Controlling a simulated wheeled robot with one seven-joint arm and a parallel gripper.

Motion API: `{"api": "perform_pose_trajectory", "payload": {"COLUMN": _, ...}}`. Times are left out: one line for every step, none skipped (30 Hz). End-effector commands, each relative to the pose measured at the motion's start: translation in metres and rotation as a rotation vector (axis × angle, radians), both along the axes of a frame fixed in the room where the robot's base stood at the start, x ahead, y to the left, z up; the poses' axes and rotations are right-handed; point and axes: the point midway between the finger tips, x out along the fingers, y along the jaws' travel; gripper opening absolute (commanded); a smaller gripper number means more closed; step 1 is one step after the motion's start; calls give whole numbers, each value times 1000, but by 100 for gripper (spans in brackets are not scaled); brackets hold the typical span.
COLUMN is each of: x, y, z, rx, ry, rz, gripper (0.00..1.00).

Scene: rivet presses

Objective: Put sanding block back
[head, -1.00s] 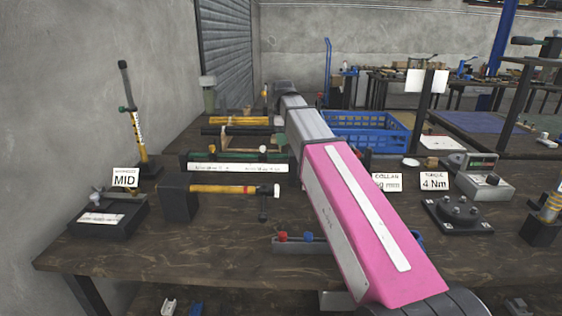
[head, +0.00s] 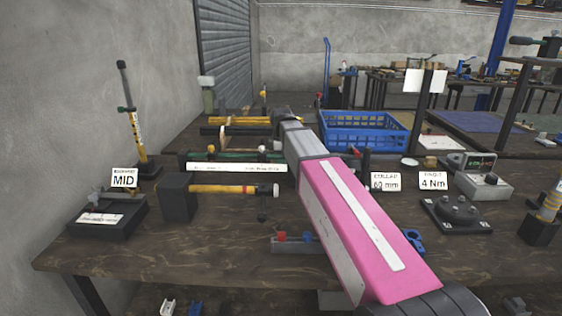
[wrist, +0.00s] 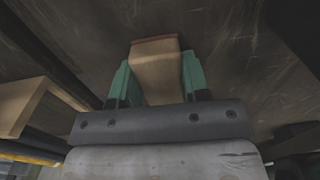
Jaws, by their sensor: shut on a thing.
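A tan block with a reddish-brown edge, which I take for the sanding block (wrist: 156,78), sits between the green fingers of my gripper (wrist: 157,72) in the wrist view. The fingers are shut on its two sides. Dark, worn surface shows beyond it; I cannot tell whether the block touches it. In the head view my arm reaches away over the bench, and the gripper and block are hidden behind it. No place marked for the block can be made out.
A pale wooden piece (wrist: 28,104) stands left of my gripper. On the bench (head: 180,250), yellow and black bars on wooden supports (head: 240,121) and a green-black bar with a white label (head: 238,167) lie left of my arm. A blue crate (head: 365,145) is right.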

Motion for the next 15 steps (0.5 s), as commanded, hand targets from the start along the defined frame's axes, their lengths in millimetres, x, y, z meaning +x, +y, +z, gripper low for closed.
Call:
{"api": "perform_pose_trajectory", "payload": {"x": 0, "y": 0, "z": 0, "rx": 0, "ry": 0, "rz": 0, "gripper": 16}}
{"api": "perform_pose_trajectory", "payload": {"x": 0, "y": 0, "z": 0, "rx": 0, "ry": 0, "rz": 0, "gripper": 16}}
{"api": "perform_pose_trajectory", "payload": {"x": 0, "y": 0, "z": -1, "rx": 0, "ry": 0, "rz": 0, "gripper": 16}}
{"api": "perform_pose_trajectory", "payload": {"x": 0, "y": 0, "z": -1, "rx": 0, "ry": 0, "rz": 0, "gripper": 16}}
{"api": "perform_pose_trajectory", "payload": {"x": 0, "y": 0, "z": -2, "rx": 0, "ry": 1, "rz": 0, "gripper": 16}}
{"api": "perform_pose_trajectory", "payload": {"x": 0, "y": 0, "z": -2, "rx": 0, "ry": 0, "rz": 0, "gripper": 49}}
{"api": "perform_pose_trajectory", "payload": {"x": 0, "y": 0, "z": -2, "rx": 0, "ry": 0, "rz": 0, "gripper": 58}}
{"api": "perform_pose_trajectory", "payload": {"x": 0, "y": 0, "z": -2, "rx": 0, "ry": 0, "rz": 0, "gripper": 68}}
{"api": "perform_pose_trajectory", "payload": {"x": 0, "y": 0, "z": -2, "rx": 0, "ry": 0, "rz": 0, "gripper": 68}}
{"api": "perform_pose_trajectory", "payload": {"x": 0, "y": 0, "z": -2, "rx": 0, "ry": 0, "rz": 0, "gripper": 68}}
{"api": "perform_pose_trajectory", "payload": {"x": 0, "y": 0, "z": -2, "rx": 0, "ry": 0, "rz": 0, "gripper": 68}}
{"api": "perform_pose_trajectory", "payload": {"x": 0, "y": 0, "z": -2, "rx": 0, "ry": 0, "rz": 0, "gripper": 68}}
{"api": "perform_pose_trajectory", "payload": {"x": 0, "y": 0, "z": -2, "rx": 0, "ry": 0, "rz": 0, "gripper": 68}}
{"api": "perform_pose_trajectory", "payload": {"x": 0, "y": 0, "z": -2, "rx": 0, "ry": 0, "rz": 0, "gripper": 68}}
{"api": "perform_pose_trajectory", "payload": {"x": 0, "y": 0, "z": -2, "rx": 0, "ry": 0, "rz": 0, "gripper": 68}}
